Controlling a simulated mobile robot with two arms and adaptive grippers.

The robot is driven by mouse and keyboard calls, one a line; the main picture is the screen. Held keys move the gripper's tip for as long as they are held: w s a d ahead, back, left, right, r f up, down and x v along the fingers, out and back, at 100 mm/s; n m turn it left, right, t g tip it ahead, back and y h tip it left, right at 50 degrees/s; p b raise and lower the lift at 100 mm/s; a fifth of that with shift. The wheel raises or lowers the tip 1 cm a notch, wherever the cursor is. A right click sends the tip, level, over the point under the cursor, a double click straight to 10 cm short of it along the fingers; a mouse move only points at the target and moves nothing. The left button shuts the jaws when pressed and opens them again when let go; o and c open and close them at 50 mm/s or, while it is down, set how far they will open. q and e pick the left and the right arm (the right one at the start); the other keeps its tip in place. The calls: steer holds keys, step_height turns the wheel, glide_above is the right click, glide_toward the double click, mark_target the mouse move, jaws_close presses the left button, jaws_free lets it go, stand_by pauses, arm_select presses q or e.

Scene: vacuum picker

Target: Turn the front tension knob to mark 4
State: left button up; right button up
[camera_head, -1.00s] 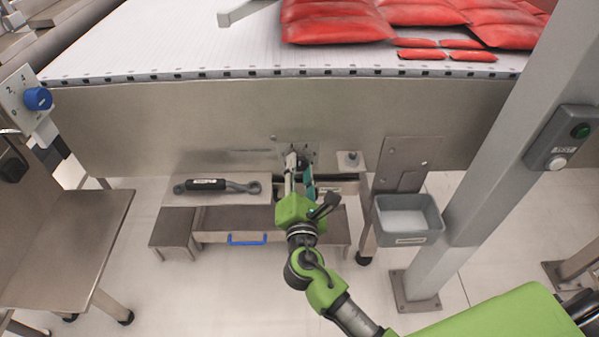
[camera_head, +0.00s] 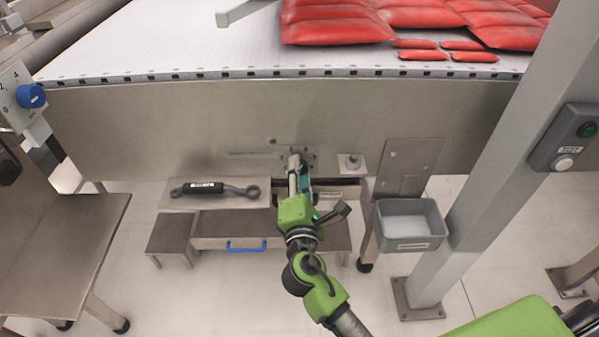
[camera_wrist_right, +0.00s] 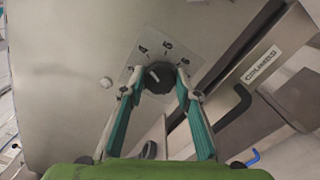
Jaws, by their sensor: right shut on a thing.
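The front tension knob (camera_wrist_right: 158,76) is black with a pale pointer line. My left gripper is not in view.
A grey bin (camera_head: 410,223) and a post (camera_head: 500,165) are at right. A blue dial (camera_head: 31,95) is at left.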

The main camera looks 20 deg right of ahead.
steer(key=o, duration=1.1)
steer(key=v, duration=1.2)
